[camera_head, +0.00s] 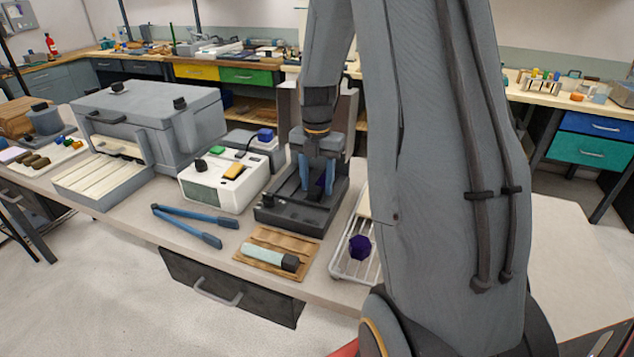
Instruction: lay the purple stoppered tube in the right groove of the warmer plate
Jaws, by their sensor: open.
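My gripper (317,190) points down over a dark plate-like device (283,222), which looks like the warmer plate. Its blue fingers are apart. A small dark purple patch (320,183) shows between and behind the fingers, low over the plate; it may be part of the purple stoppered tube, mostly hidden. I cannot tell whether it rests in a groove. The grooves are largely hidden by my gripper. A dark purple faceted piece (360,247) sits on a pale wire rack (345,272) to the right, partly behind my arm.
A brown grooved holder (255,267) with a pale green, dark-ended tube (268,256) lies in front. Blue-handled tongs (190,222) lie left of it. A white box (215,190) and a large grey machine (150,115) stand left. My arm hides the bench at right.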

